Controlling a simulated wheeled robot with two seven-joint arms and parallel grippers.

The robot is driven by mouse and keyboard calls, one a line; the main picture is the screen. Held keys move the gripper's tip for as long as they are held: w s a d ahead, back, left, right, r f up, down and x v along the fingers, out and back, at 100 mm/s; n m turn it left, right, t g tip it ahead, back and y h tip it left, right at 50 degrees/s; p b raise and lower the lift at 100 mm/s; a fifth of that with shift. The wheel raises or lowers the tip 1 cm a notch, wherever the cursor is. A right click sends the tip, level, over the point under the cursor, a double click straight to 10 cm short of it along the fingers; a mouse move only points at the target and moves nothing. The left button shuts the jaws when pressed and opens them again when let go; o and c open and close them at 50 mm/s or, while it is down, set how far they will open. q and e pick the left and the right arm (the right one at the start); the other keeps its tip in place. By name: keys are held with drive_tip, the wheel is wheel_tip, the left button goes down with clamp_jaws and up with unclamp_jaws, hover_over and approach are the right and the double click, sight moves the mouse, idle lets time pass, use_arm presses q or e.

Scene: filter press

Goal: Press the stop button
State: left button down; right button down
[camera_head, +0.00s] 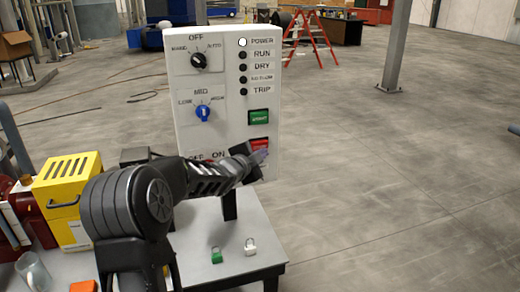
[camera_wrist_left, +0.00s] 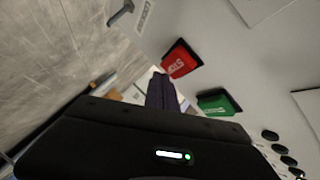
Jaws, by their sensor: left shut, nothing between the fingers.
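The red stop button (camera_head: 259,144) is low on the right side of the white control panel (camera_head: 222,140), below the green start button (camera_head: 259,117). My left gripper (camera_head: 262,156) is shut and empty, with its tips in front of the stop button's lower part. The left wrist view shows the whole red button (camera_wrist_left: 181,60) and the green button (camera_wrist_left: 217,102). There the shut fingers (camera_wrist_left: 162,90) end close beside the red button. I cannot tell whether they touch it. My right gripper is not in view.
The panel also carries a black selector knob (camera_head: 199,60), a blue knob (camera_head: 203,112) and several indicator lamps. The grey table (camera_head: 240,235) below holds a green padlock (camera_head: 216,255) and a white padlock (camera_head: 250,247). A yellow box (camera_head: 68,188) stands left. The floor right is clear.

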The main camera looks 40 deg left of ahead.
use_arm(q)
drive_tip(key=s+d+b, duration=0.1)
drive_tip(key=d+b, duration=0.1)
drive_tip(key=s+d+b, duration=0.1)
drive_tip(key=d+b, duration=0.1)
drive_tip(key=shift+s, duration=0.35)
drive_tip(key=shift+a, duration=0.1)
idle(0.7)
